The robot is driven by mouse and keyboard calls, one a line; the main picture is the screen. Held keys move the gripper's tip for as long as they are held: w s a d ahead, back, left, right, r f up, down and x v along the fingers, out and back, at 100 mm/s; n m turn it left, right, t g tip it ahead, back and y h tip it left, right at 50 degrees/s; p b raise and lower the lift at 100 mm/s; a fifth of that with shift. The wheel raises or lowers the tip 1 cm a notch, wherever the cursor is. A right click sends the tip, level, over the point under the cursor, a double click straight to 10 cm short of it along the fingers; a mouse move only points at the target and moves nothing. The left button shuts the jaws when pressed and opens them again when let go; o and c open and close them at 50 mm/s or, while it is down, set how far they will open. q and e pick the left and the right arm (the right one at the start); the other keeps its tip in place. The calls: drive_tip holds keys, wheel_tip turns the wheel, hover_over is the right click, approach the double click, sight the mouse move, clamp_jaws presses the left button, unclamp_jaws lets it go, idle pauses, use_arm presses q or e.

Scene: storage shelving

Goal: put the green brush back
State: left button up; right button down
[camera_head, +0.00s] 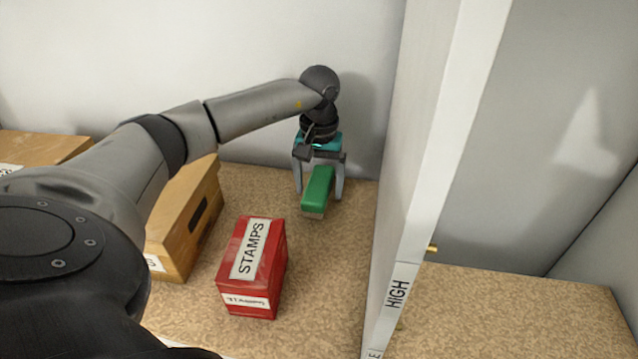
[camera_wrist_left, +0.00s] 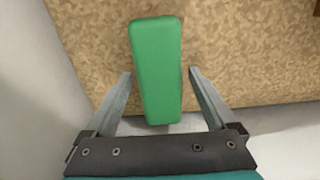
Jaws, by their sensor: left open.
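The green brush (camera_head: 319,187) lies on the speckled shelf near the back wall, left of the white divider. It also shows in the left wrist view (camera_wrist_left: 157,70), with its near end between my fingers. My left gripper (camera_head: 319,190) is open around the brush's near-wall end; in the left wrist view (camera_wrist_left: 160,78) a gap shows on each side of the brush. Its bristles are mostly hidden under the green top. My right gripper is not in view.
A red STAMPS box (camera_head: 262,290) stands in front of the brush, to its left. A wooden box (camera_head: 175,240) stands further left under my arm. A white divider marked HIGH (camera_head: 415,200) rises on the right; the compartment beyond has bare floor (camera_head: 520,310).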

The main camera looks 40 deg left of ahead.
sight(319, 182)
use_arm(q)
drive_tip(key=shift+r, duration=0.1)
drive_tip(key=shift+r, duration=0.3)
wheel_tip(319, 182, up, 12)
drive_tip(key=p, duration=0.1)
drive_tip(key=shift+f+p, duration=0.2)
drive_tip(key=shift+p, duration=0.2)
